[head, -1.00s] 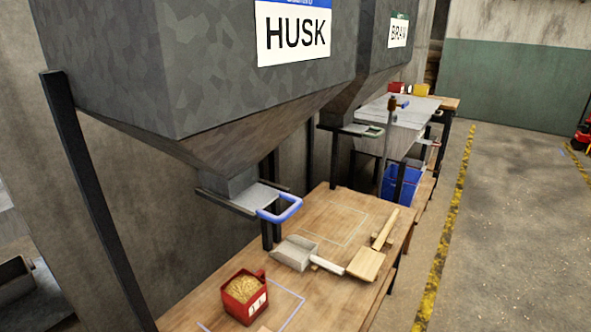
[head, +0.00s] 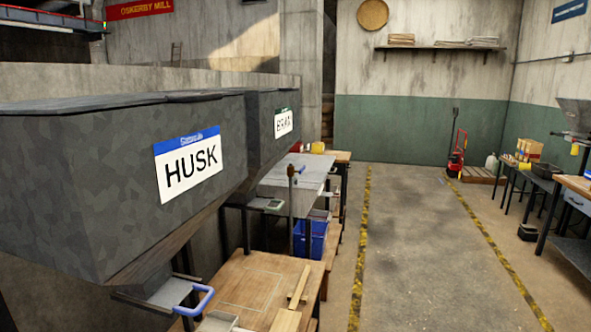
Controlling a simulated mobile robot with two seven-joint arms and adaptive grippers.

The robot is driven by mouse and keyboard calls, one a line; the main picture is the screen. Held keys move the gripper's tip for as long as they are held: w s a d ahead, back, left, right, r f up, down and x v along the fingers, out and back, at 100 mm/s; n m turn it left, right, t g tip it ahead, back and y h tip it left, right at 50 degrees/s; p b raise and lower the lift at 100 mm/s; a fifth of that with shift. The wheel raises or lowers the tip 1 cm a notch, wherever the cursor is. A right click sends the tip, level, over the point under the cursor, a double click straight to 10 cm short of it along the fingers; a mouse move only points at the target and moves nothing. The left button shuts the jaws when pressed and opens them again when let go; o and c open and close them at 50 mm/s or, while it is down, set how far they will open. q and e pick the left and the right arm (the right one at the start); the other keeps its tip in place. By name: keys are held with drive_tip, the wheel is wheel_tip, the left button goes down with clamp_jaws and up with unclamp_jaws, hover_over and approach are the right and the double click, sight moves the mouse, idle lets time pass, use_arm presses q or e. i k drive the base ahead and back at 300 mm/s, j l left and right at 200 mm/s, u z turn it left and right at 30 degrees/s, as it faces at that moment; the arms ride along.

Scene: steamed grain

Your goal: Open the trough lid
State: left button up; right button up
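A light grey metal box with a broad flat top (head: 300,172) stands past the two hoppers, left of the aisle. It looks like the trough, and its top looks like a closed lid. Neither of my grippers is in view.
The HUSK hopper (head: 120,190) fills the left, with the BRAN hopper (head: 262,150) beyond it. A blue-handled slide (head: 195,300) hangs over a wooden bench (head: 250,285). A blue crate (head: 310,238) sits below the box. The aisle (head: 410,240) is clear.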

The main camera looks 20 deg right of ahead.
sight(318, 166)
drive_tip(key=i+l+z, duration=0.65)
drive_tip(key=z, duration=0.15)
drive_tip(key=i+l+z, duration=0.4)
drive_tip(key=i+z, duration=0.15)
drive_tip(key=i, duration=0.3)
drive_tip(key=i+l+z, duration=0.1)
drive_tip(key=i+z, duration=0.2)
drive_tip(key=i, duration=1.8)
drive_tip(key=i+u, duration=0.3)
drive_tip(key=i, duration=0.15)
drive_tip(key=i+l+u, duration=0.25)
drive_tip(key=i, duration=0.15)
drive_tip(key=i+l+u, duration=0.3)
drive_tip(key=i+j, duration=0.1)
